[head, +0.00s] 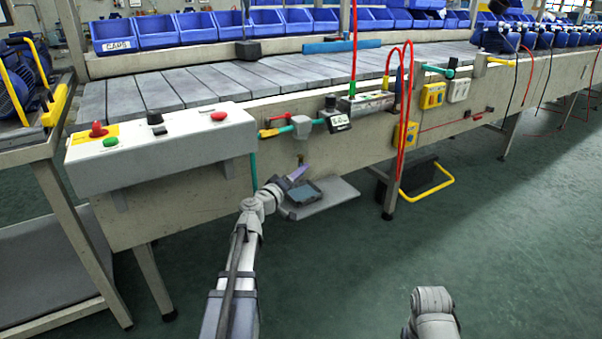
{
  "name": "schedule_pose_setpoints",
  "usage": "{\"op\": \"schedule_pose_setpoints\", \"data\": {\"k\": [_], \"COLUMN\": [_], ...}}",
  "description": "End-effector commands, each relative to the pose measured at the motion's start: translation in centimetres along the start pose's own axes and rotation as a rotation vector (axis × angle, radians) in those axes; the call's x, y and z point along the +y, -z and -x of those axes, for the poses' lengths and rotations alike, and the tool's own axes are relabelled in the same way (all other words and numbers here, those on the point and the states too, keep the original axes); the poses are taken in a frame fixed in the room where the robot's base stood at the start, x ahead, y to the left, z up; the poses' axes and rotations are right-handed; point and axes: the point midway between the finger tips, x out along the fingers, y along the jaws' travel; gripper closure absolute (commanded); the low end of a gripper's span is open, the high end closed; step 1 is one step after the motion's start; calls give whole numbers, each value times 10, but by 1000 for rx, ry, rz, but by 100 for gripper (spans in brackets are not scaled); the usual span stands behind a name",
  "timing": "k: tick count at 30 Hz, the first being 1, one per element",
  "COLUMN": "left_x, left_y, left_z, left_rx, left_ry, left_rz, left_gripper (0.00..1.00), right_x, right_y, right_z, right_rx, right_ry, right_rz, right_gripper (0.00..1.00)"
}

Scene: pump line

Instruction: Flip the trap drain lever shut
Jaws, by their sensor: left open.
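My left gripper (298,172) reaches in from the bottom and is open, with its pale purple tip close to the front face of the line's frame. Just above the tip is a small brown fitting (300,159) on that face; it may be the trap drain lever, but it is too small to tell its position. I cannot tell whether the tip touches it. My right gripper is out of view; only part of that arm shows.
Below the left gripper a dark shallow tray (306,193) sits on a grey shelf (335,196). A white control box (160,150) with buttons is at left. A gauge (339,123), yellow boxes (405,135) and red hoses are at right. The green floor in front is clear.

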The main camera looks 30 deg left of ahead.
Motion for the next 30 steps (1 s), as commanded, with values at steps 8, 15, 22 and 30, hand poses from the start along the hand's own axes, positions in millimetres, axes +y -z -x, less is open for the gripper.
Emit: {"op": "schedule_pose_setpoints", "data": {"k": [8, 15, 22, 30], "left_x": [0, 0, 0, 0], "left_y": [0, 0, 0, 0], "left_z": [-14, -14, -14, -14], "left_rx": [0, 0, 0, 0], "left_ry": [0, 0, 0, 0], "left_rz": [0, 0, 0, 0], "left_gripper": [43, 58, 84, 100], "right_x": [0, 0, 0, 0], "right_y": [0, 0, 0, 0], "right_z": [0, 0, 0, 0], "right_rx": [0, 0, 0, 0], "right_ry": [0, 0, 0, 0], "right_rz": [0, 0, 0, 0], "right_gripper": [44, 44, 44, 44]}}
